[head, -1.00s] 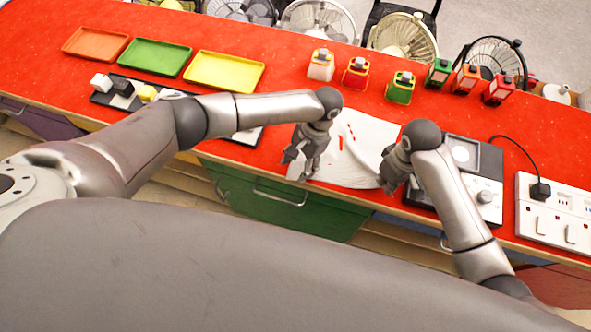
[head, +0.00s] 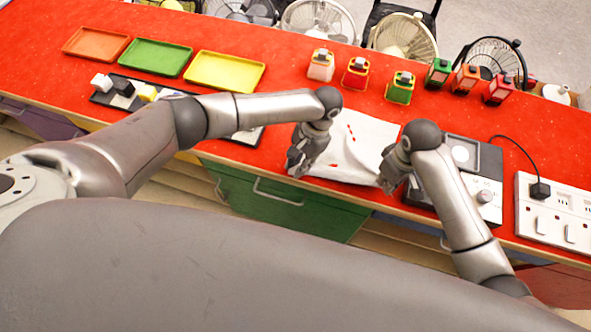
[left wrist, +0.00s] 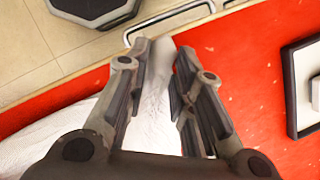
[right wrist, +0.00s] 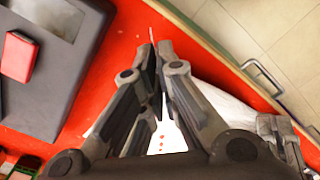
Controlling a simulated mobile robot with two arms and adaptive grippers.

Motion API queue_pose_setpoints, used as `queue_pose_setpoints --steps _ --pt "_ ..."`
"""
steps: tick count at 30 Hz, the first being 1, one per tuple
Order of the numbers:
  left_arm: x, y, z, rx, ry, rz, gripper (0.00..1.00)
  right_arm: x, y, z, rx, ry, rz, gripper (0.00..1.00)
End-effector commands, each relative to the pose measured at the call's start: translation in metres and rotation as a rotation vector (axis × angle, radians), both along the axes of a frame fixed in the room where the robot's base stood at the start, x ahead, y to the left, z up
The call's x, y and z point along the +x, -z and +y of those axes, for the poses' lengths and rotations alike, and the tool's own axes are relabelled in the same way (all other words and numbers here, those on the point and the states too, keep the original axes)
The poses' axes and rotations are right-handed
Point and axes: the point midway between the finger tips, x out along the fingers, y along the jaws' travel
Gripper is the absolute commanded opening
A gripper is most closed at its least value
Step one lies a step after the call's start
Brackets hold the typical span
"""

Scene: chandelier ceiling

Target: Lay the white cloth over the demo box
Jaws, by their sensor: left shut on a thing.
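The white cloth (head: 352,148) lies on the red table between my grippers, with small red specks showing on it. My left gripper (head: 296,170) is at the cloth's near left corner and shut on it; in the left wrist view the cloth (left wrist: 152,110) shows between the fingers. My right gripper (head: 386,184) is at the cloth's near right corner. In the right wrist view its fingertips (right wrist: 159,52) are close together, with a thin pale edge between them; a firm grip is unclear. The grey box with a dial, likely the demo box (head: 488,160), stands right of the cloth, partly behind my right arm.
A white socket strip (head: 552,222) with a black plug is at the far right. Several small coloured lanterns (head: 400,88) stand behind the cloth. Orange, green and yellow trays (head: 225,70) lie at the back left. Green drawers (head: 285,205) are below the near edge.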

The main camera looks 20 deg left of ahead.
Motion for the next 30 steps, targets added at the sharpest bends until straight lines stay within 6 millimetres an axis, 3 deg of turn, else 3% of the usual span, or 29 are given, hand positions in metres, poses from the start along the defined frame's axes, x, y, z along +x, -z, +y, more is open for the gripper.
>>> queue_pose_setpoints --steps 6,17,30 --pt "-0.005 0.006 0.001 0.002 0.001 0.009 0.00 0.000 0.001 -0.001 -0.004 0.002 -0.001 0.00" --pt "-0.006 0.006 0.002 0.004 0.001 0.011 0.00 0.000 0.001 -0.002 -0.006 0.003 0.000 0.00" --pt "-0.003 -0.045 0.002 0.004 -0.001 0.004 0.00 0.000 0.001 -0.002 -0.006 0.003 0.000 0.00"
